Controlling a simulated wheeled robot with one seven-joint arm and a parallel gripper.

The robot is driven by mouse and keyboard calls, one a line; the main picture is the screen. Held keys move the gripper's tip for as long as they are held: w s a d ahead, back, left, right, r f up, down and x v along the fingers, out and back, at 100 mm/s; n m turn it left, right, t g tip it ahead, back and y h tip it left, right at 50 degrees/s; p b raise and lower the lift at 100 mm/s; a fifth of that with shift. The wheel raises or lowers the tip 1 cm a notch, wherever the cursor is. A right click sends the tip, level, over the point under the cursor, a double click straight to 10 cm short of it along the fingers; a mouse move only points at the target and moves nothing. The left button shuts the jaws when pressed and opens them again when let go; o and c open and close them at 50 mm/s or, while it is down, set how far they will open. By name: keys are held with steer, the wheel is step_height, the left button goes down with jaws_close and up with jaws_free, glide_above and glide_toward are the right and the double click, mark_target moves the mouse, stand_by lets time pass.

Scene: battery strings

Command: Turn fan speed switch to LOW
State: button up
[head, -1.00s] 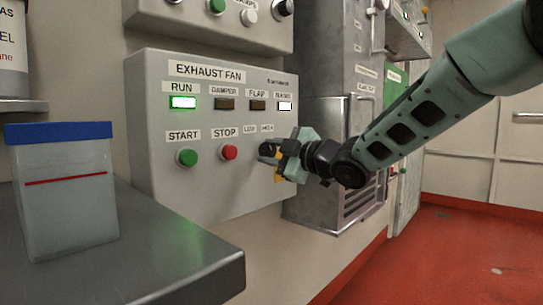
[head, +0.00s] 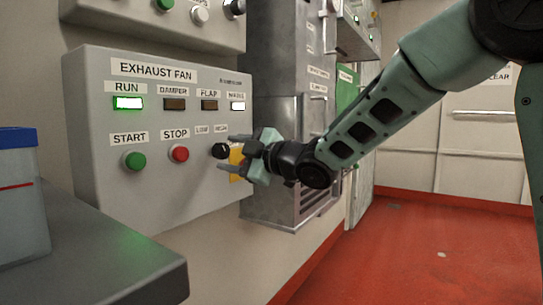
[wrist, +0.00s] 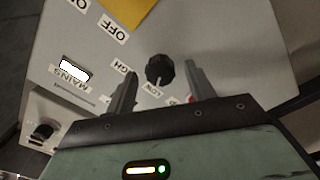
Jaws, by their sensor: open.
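The fan speed switch is a black knob (head: 220,150) at the right of the grey EXHAUST FAN panel (head: 200,190), below small LOW and HIGH labels (head: 212,129). My gripper (head: 227,153) is open at the knob, its fingers above and below it in the head view. In the wrist view the knob (wrist: 158,70) shows ahead of the gap between the two fingers of my gripper (wrist: 160,84), with nothing held. LOW and HIGH labels lie beside it, upside down. I cannot tell which label the knob points to.
The green START button (head: 133,161) and red STOP button (head: 179,153) are left of the knob. The RUN lamp (head: 128,103) glows green. A metal cabinet (head: 275,120) is just behind my gripper. A dark bench (head: 110,260) with a blue-lidded container (head: 18,200) stands at lower left.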

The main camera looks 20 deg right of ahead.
steer(key=p+v, duration=0.2)
steer(key=v, duration=1.3)
steer(key=shift+p, duration=0.4)
steer(key=s+a+f+m+g+h, duration=0.1)
steer(key=a+f+m+g+h, duration=0.15)
steer(key=f, duration=0.35)
steer(key=s+a+f+m+g+h, duration=0.2)
steer(key=a+f+m+h, duration=0.15)
steer(key=f, duration=0.25)
steer(key=s+a+f+m+g+h, duration=0.25)
steer(key=s+f+g, duration=0.25)
steer(key=s, duration=0.5)
steer(key=s+a+f+m+g+h, duration=0.1)
steer(key=s+a+f+m+g, duration=0.3)
steer(key=s, duration=0.7)
step_height(320, 180, up, 34)
steer(key=s+d+n+g+p, duration=0.1)
steer(key=n+p, duration=0.1)
steer(key=p, duration=3.3)
